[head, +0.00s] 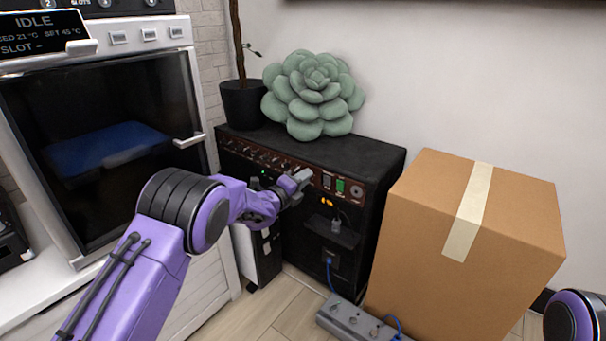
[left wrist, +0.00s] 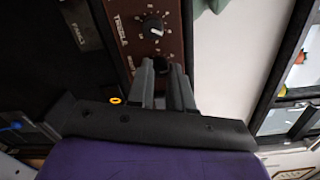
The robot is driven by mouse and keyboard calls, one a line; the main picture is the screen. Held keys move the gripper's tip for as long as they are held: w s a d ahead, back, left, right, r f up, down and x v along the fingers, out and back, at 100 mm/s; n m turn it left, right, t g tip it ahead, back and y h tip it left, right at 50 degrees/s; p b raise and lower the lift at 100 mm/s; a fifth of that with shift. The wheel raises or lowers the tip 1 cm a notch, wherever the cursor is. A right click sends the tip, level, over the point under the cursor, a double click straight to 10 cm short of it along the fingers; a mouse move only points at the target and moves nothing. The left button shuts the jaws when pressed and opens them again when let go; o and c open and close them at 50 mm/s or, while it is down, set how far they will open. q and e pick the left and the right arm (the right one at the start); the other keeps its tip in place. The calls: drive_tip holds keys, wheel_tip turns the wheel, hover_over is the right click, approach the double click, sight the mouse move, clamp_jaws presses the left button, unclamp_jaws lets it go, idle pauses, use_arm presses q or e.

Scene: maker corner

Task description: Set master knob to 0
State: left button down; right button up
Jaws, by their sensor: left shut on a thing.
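The black amplifier (head: 365,150) stands against the wall, with a brown-red panel of knobs and switches along its upper front. In the head view my left gripper (head: 299,179) is at the right part of the knob row, and its fingers hide the knob there. In the left wrist view the left gripper's two grey fingers (left wrist: 168,88) are closed around a dark knob (left wrist: 161,65) on the panel (left wrist: 135,12). This knob sits beside the treble knob (left wrist: 153,26). Its label is mostly hidden, and its pointer cannot be read. My right gripper is out of view.
A green succulent cushion (head: 315,100) and a dark plant pot (head: 243,103) are on the amplifier. A large taped cardboard box (head: 420,220) stands close to its right. A power strip (head: 352,320) lies on the floor in front. A glass-fronted machine (head: 95,120) is at the left.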

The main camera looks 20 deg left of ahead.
use_arm(q)
drive_tip(key=shift+f+n+h+p, duration=0.1)
drive_tip(key=shift+n+h+p, duration=0.2)
drive_tip(key=shift+n+p, duration=4.4)
drive_tip(key=shift+n+h+p, duration=0.1)
drive_tip(key=shift+n+h, duration=0.2)
drive_tip(key=shift+n, duration=9)
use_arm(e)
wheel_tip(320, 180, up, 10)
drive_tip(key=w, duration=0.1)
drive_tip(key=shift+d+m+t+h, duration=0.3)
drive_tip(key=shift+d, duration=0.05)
use_arm(q)
drive_tip(key=c, duration=1)
unclamp_jaws()
drive_tip(key=shift+a, duration=0.1)
